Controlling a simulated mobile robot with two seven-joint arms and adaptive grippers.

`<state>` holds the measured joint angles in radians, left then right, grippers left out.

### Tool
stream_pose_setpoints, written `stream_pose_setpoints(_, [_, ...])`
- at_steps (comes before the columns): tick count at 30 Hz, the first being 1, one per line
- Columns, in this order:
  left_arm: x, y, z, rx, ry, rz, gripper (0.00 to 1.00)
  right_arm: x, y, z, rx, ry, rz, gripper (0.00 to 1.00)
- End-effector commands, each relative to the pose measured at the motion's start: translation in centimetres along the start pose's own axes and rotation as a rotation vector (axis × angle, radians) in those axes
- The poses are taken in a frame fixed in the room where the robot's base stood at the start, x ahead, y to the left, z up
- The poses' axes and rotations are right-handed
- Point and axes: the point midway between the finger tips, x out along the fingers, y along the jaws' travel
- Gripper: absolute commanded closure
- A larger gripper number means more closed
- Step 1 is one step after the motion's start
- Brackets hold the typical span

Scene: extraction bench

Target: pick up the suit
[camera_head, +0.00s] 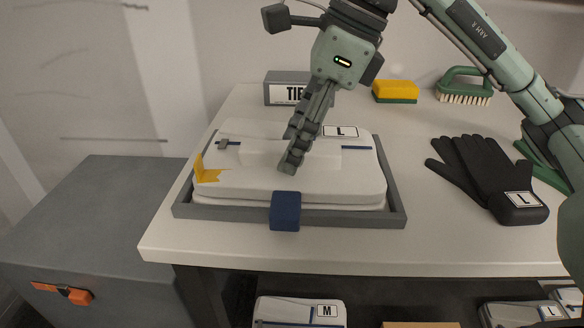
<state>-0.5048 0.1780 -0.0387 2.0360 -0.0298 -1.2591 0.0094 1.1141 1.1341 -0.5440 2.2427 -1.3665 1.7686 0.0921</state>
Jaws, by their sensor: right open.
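The suit (240,182) looks like a white folded bundle with an L label, a blue line and a yellow corner piece. It lies flat in a grey tray (395,212) on the bench, with a dark blue block or tab at the tray's front edge. My right gripper (291,165) comes down from above and is open over the middle of the suit. Its fingers overlap in this view, and I cannot tell whether they touch the suit. My left gripper is not in view.
Black gloves (490,172) labelled L lie right on the bench (450,245). A sponge (395,91), a green brush (463,88) and a grey labelled box (284,88) stand at the back. Another white bundle (298,312) marked M lies below. A grey chest (85,215) stands left.

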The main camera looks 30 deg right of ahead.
Motion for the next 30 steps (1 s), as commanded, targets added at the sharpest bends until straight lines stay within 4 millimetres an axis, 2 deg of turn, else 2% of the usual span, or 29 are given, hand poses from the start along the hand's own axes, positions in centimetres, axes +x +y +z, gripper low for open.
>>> stream_pose_setpoints(11, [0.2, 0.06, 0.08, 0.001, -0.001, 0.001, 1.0, 0.13, 0.0, -0.05, 0.0, 0.0, 0.0, 0.47])
stream_pose_setpoints(24, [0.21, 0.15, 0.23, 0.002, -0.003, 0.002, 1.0, 0.14, 0.0, -0.05, 0.0, 0.0, 0.0, 1.0])
stream_pose_setpoints(30, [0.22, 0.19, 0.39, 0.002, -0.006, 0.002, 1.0, 0.1, -0.01, -0.02, 0.0, -0.001, 0.0, 1.0])
